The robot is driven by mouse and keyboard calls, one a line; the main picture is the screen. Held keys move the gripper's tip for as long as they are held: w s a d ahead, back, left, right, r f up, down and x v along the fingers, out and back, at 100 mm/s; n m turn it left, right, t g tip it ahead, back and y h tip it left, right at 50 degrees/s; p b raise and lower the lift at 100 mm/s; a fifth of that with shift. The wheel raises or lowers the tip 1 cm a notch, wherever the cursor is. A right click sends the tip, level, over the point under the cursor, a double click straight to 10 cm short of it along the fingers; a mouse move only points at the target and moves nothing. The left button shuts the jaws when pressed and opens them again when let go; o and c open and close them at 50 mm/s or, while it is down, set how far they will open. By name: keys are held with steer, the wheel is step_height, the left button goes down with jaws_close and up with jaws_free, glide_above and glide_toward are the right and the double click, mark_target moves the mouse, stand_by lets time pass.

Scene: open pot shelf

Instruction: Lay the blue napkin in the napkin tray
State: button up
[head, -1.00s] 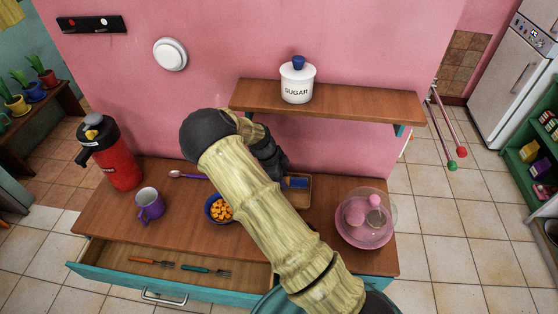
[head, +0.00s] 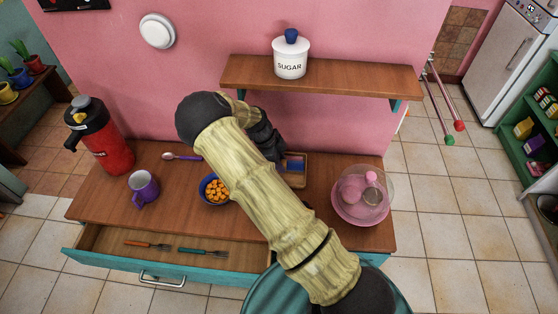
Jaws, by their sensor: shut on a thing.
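The blue napkin (head: 294,166) shows as a small blue patch beside the end of my gripper. The wooden napkin tray (head: 299,180) lies on the sideboard top, right of my gripper, and the napkin is over or in it; I cannot tell whether it touches the tray floor. My gripper (head: 277,160) is dark and points down by the tray's left side, shut on the napkin. My arm hides the fingertips and part of the tray.
A blue bowl of orange pieces (head: 206,199) stands left of my arm. A pink plate with a clear dome (head: 350,214) stands right. A shelf (head: 350,82) with a sugar jar (head: 291,60) overhangs the back. An open drawer (head: 120,262) holds two forks.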

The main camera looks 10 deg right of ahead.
steer(key=shift+f+b, duration=1.6)
steer(key=shift+f, duration=1)
steer(key=shift+w+f, duration=0.1)
steer(key=o, duration=1.1)
steer(key=shift+c, duration=0.2)
steer(key=b+v, duration=0.2)
steer(key=v, duration=0.5)
steer(key=shift+a+r, duration=0.1)
steer(key=shift+r, duration=0.2)
